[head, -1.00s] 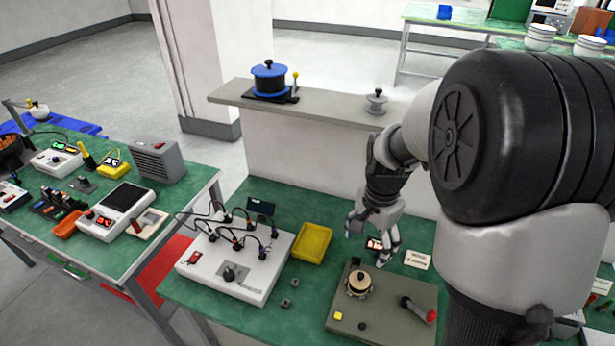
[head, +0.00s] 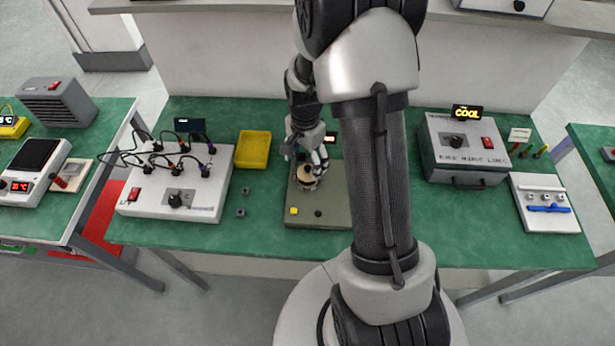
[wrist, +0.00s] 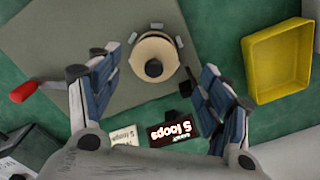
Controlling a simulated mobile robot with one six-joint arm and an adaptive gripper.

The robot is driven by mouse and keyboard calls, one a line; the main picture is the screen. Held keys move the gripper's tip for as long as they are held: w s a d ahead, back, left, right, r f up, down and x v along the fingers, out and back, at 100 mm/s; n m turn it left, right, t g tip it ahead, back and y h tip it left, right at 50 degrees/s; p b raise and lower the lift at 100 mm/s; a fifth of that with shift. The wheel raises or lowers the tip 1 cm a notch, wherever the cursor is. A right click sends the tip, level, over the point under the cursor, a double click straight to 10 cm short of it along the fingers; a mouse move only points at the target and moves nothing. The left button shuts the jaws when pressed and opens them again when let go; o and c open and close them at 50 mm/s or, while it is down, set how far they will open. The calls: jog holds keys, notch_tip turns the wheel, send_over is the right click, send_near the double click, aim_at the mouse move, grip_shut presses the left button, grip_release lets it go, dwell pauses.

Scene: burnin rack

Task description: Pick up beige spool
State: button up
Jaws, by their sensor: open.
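The beige spool (wrist: 154,57) has a dark centre knob and stands on a grey-brown board (wrist: 62,40) on the green bench. In the wrist view it lies a little beyond the fingertips of my gripper (wrist: 158,62), roughly centred between them. The fingers are spread and empty, with a gap on both sides. In the head view my gripper (head: 309,160) is directly above the spool (head: 306,178) and hides part of it. I cannot tell the exact height between them.
A yellow tray (head: 253,149) and a white box with cables (head: 178,185) stand left. A red-handled crank (wrist: 28,90) is on the board. A small "5 loops" display (wrist: 172,129) is near the fingers. A grey "COOL" box (head: 462,150) stands right.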

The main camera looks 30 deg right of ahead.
aim_at(308, 167)
jog(key=f, duration=0.1)
jog(key=f+b, duration=0.1)
jog(key=f, duration=0.1)
jog(key=f+b, duration=0.1)
jog(key=f, duration=0.1)
jog(key=shift+s+d+f, duration=0.15)
jog(key=shift+s, duration=0.15)
jog(key=c, duration=1.1)
jog(key=shift+r, duration=0.2)
